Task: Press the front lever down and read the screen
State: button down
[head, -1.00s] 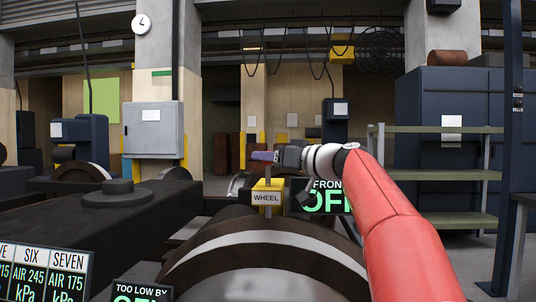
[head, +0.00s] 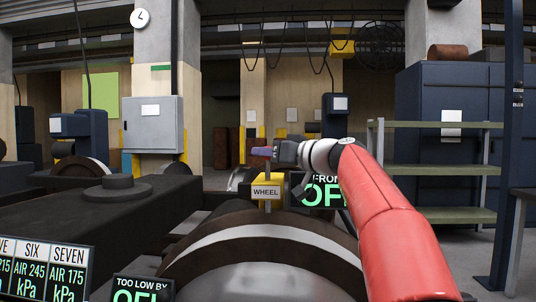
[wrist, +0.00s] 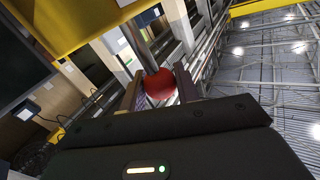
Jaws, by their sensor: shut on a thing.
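The lever's metal rod (head: 267,174) stands upright from a yellow box labelled WHEEL (head: 267,191). Its red ball knob (wrist: 160,84) sits between my fingers in the wrist view, with the rod running up and left from it. My gripper (head: 262,152) is shut on the knob, above the box; the fingers hide the knob in the head view.
A second screen (head: 141,291) reads TOO LOW BY above cut-off green letters. A board (head: 48,268) lists SIX AIR 245 kPa and SEVEN AIR 175 kPa. A large wheel (head: 260,232) lies in front of the box. Green shelves (head: 432,170) stand right.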

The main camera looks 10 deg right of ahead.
aim_at(268, 180)
notch_tip(268, 180, down, 5)
jog(key=b, duration=0.4)
jog(key=shift+r, duration=0.2)
jog(key=c, duration=1.1)
grip_release()
jog(key=shift+o, duration=0.2)
jog(key=shift+r, duration=0.1)
jog(key=b+v, duration=0.2)
jog(key=v, duration=0.5)
jog(key=shift+s+d, duration=0.3)
